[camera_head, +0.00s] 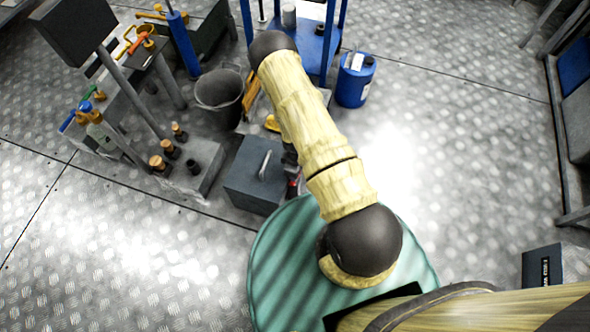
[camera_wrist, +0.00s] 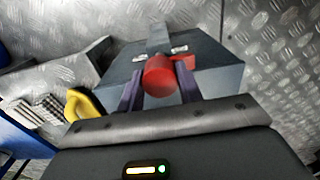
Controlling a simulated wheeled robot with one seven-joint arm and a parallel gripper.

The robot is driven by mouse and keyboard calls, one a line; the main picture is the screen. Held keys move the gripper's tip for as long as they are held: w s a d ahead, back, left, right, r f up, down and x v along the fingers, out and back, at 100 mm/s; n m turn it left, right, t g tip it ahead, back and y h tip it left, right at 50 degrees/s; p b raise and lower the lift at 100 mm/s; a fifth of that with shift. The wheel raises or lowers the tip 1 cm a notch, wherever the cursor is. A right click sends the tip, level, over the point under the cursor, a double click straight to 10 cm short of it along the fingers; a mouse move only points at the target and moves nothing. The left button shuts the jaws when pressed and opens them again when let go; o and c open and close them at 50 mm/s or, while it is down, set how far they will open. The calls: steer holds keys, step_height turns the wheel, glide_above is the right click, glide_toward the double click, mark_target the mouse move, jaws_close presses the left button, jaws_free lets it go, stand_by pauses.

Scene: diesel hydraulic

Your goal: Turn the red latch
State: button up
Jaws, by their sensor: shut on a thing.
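The red latch (camera_wrist: 158,78) is a short red cylinder with a red arm reaching right, on the near side of a dark grey box (camera_wrist: 208,72). In the wrist view my gripper (camera_wrist: 158,70) has one finger on each side of the red cylinder and is shut on it. In the head view the grey box (camera_head: 243,185) stands on the floor with a handle on its lid. A small red part of the latch (camera_head: 293,189) shows at its right side. My arm hides most of the gripper and latch there.
A grey bucket (camera_head: 219,92) and a concrete-like block with brown-capped posts (camera_head: 190,165) stand to the left. A blue canister (camera_head: 356,80) is behind my arm. A yellow curved part (camera_wrist: 84,104) lies left of my gripper.

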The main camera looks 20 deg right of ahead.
steer(key=o, duration=1)
step_height(320, 180, up, 17)
steer(key=p, duration=0.5)
steer(key=shift+r, duration=0.2)
steer(key=s+r+m+t+p, duration=0.1)
steer(key=r+p, duration=0.8)
steer(key=r, duration=1)
steer(key=s+r+m+p, duration=0.4)
steer(key=r+p, duration=0.5)
steer(key=r, duration=1.1)
steer(key=s+r+m+t+p, duration=0.1)
steer(key=r+m+p, duration=0.5)
steer(key=r, duration=1.3)
steer(key=shift+s+a+r+t+p, duration=0.2)
steer(key=shift+s+p, duration=0.25)
steer(key=shift+p, duration=0.55)
steer(key=shift+s+a+r+t+p, duration=0.15)
steer(key=shift+s+p, duration=0.25)
steer(key=shift+p, duration=0.6)
